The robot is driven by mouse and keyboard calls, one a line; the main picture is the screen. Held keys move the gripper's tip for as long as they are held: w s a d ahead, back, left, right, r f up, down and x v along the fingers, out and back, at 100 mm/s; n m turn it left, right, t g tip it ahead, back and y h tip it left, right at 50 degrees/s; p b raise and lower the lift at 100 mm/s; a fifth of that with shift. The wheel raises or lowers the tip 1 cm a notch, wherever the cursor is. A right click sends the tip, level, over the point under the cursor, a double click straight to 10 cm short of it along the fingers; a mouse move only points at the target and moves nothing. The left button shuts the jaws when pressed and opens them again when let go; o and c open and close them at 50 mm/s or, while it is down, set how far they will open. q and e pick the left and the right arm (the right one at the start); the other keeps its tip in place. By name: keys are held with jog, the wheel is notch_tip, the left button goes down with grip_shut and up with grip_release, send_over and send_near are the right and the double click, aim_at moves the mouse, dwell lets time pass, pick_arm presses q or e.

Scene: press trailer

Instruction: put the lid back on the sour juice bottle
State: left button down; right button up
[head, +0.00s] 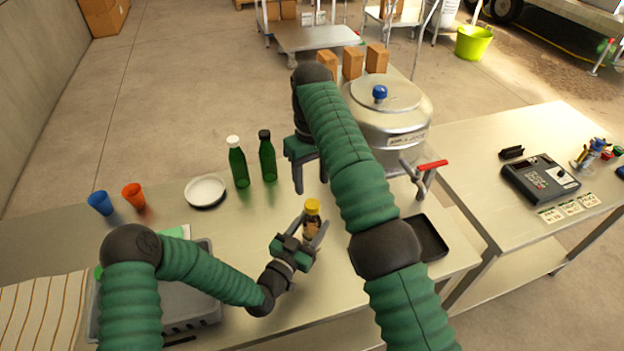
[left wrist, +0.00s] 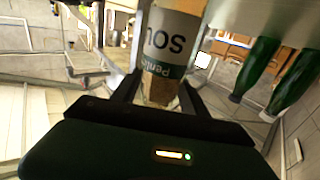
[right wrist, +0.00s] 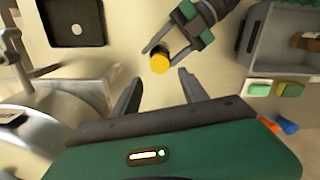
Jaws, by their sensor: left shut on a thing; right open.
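A small brown bottle (head: 311,228) stands upright in my left gripper (head: 312,222), above the steel table's front part. A yellow cap (head: 312,206) shows on its top; I cannot tell how firmly it sits. In the left wrist view the bottle's pale label (left wrist: 172,38) reads "SOU" upside down between the fingers; its top is out of view there. My right gripper (head: 311,176) is open and empty, pointing down behind the bottle. In the right wrist view the yellow cap (right wrist: 160,63) lies just beyond and between the open fingertips, apart from them.
A black tray (right wrist: 45,35) holds a small pale round thing. Two green bottles (head: 238,166) (head: 268,160), a white dish (head: 205,191) and blue (head: 100,203) and orange (head: 133,195) cups stand left. A steel pot (head: 390,125) stands behind my right arm, a grey crate (head: 207,312) front left.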

aim_at(312, 203)
jog(key=shift+s+r+n, duration=0.1)
jog(key=shift+r+n, duration=0.35)
jog(key=shift+n, duration=0.45)
notch_tip(312, 203, down, 8)
jog(key=shift+f, duration=0.1)
grip_shut()
dwell(0.3)
